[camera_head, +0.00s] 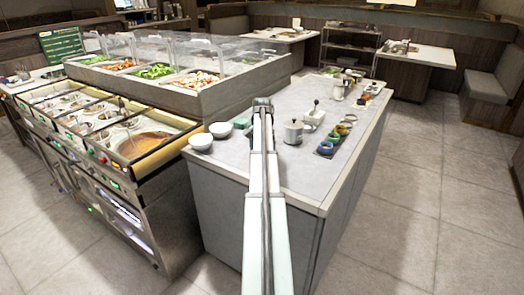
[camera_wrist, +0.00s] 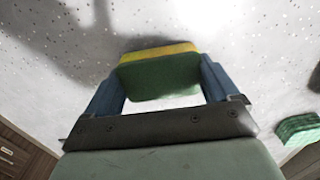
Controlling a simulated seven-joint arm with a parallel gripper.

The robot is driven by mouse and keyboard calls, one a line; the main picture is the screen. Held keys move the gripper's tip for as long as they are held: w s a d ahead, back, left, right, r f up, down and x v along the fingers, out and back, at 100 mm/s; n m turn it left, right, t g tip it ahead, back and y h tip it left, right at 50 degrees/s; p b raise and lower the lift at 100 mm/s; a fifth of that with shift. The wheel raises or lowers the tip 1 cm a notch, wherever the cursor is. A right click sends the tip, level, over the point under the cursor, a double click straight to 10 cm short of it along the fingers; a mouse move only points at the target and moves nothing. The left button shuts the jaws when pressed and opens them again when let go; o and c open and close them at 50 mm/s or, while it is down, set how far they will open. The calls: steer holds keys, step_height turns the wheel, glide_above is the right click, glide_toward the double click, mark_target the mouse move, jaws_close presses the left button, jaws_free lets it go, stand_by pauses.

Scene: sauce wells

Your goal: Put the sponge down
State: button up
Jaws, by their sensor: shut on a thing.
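In the wrist view a sponge (camera_wrist: 158,80), yellow on one side and green on the other, sits between the two blue fingers of my gripper (camera_wrist: 160,66). The fingers are shut on its two sides. The speckled pale counter (camera_wrist: 240,35) lies beyond it, with a dark shadow at the upper left. I cannot tell whether the sponge touches the counter. In the head view my arm reaches over the counter (camera_head: 225,165), and its far end hides the sponge.
A green checked item (camera_wrist: 297,127) lies at the right in the wrist view. In the head view, white bowls (camera_head: 201,141) stand left of my arm. The counter's near right is clear.

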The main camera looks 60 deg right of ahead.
steer(key=shift+f, duration=0.1)
steer(key=o, duration=0.7)
step_height(320, 180, up, 12)
steer(key=shift+r, duration=0.15)
stand_by(0.4)
stand_by(0.4)
